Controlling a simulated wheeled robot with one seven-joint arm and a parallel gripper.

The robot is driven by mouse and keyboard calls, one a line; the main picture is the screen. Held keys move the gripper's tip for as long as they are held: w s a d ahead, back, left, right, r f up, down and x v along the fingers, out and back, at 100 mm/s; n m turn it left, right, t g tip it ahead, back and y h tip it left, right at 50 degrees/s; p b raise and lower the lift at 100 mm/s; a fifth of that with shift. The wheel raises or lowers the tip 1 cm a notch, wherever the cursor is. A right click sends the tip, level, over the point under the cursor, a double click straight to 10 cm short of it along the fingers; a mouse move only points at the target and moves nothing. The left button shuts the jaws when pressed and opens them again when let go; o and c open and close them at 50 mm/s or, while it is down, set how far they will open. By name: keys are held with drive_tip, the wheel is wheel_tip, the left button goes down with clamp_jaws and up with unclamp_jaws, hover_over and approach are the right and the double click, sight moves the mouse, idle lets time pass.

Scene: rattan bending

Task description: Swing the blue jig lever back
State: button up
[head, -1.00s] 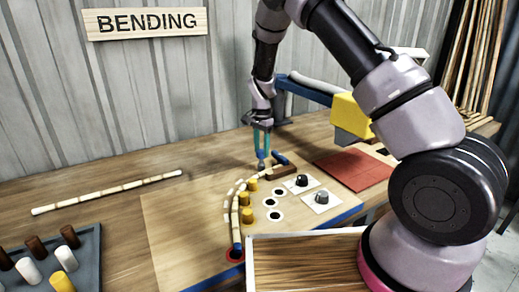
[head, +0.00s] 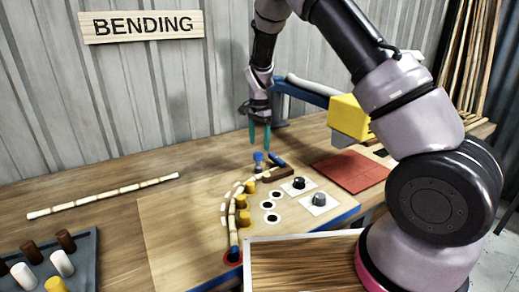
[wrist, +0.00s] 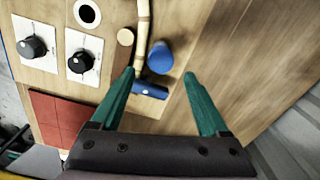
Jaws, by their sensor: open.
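A blue upright knob (head: 258,158), which looks like the jig lever's handle, stands at the far end of the jig board (head: 170,240); in the wrist view its round top (wrist: 160,57) lies between my fingertips. A short blue bar (head: 278,160) lies just beside it, also seen in the wrist view (wrist: 150,89). A segmented rattan cane (head: 233,222) curves past yellow pegs (head: 243,217) from a blue piece at the red ring. My gripper (head: 259,145) is open and empty, its teal fingers just above the knob with a small gap.
Two black dials (head: 319,199) and white-ringed holes sit right of the cane. A red mat (head: 352,170) and a yellow-and-blue machine (head: 348,118) stand further right. A loose cane (head: 103,195) lies left. A peg tray (head: 90,262) and a wooden-bottomed box (head: 300,265) are in front.

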wheel_tip(320, 180, up, 7)
drive_tip(key=shift+f, duration=0.15)
drive_tip(key=s+d+r+n+t+y, duration=0.1)
drive_tip(key=s+d+r+t, duration=0.1)
drive_tip(key=s+d+r, duration=0.6)
drive_tip(key=s+d+r+n+t+y, duration=0.1)
drive_tip(key=s+d+r+y, duration=0.2)
drive_tip(key=r, duration=1)
drive_tip(key=s+d+r+n+t+h, duration=0.1)
drive_tip(key=s+d+r+n+t, duration=0.1)
drive_tip(key=s, duration=0.8)
drive_tip(key=s+d+r+n+t+h, duration=0.1)
drive_tip(key=s+d, duration=0.3)
drive_tip(key=s, duration=0.5)
drive_tip(key=shift+s+d+r+n+t, duration=0.4)
drive_tip(key=shift+r+t, duration=0.2)
drive_tip(key=shift+r, duration=0.3)
drive_tip(key=shift+w, duration=0.1)
